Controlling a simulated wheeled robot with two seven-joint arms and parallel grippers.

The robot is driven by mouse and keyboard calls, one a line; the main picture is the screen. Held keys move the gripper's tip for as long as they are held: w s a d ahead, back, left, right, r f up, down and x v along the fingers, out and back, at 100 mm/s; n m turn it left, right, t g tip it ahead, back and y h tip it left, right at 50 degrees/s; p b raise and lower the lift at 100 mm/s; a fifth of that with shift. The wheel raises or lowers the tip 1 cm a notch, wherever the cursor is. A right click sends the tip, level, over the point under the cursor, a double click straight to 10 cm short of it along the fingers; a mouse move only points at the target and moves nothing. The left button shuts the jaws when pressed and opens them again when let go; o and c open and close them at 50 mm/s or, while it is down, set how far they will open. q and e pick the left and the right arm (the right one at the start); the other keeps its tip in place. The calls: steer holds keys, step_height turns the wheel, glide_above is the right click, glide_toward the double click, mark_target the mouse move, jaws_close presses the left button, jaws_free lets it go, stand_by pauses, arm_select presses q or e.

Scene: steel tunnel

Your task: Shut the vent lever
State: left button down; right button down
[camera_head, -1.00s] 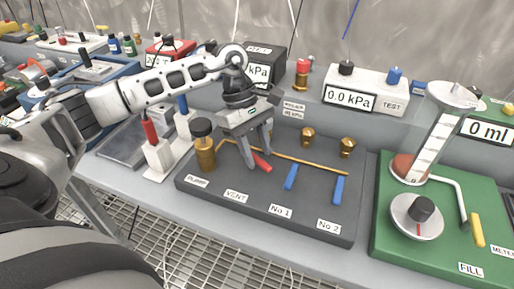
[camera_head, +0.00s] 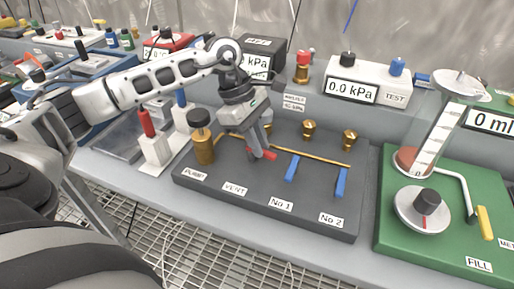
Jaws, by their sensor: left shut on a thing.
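The red vent lever (camera_head: 268,155) sits on the dark valve panel (camera_head: 240,197), behind the VENT label (camera_head: 235,188). My left gripper (camera_head: 258,152) reaches down from the upper left and is shut on the vent lever. The lever's red end shows to the right of the fingers; the rest of it is hidden behind them. My right gripper is not in view.
Blue levers No 1 (camera_head: 292,168) and No 2 (camera_head: 341,182) stand right of the vent lever along a brass pipe (camera_head: 318,159). A brass pump knob (camera_head: 203,148) stands to the left. A green fill board (camera_head: 400,245) is at the right.

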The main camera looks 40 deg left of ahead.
arm_select(q)
steer(key=shift+w+n+t, duration=0.1)
steer(key=shift+n+t, duration=0.2)
steer(key=shift+n, duration=0.4)
steer(key=c, duration=1.4)
jaws_free()
steer(key=shift+a+r, duration=0.1)
steer(key=shift+a+r, duration=0.1)
steer(key=shift+r, duration=0.25)
steer(key=v, duration=1.5)
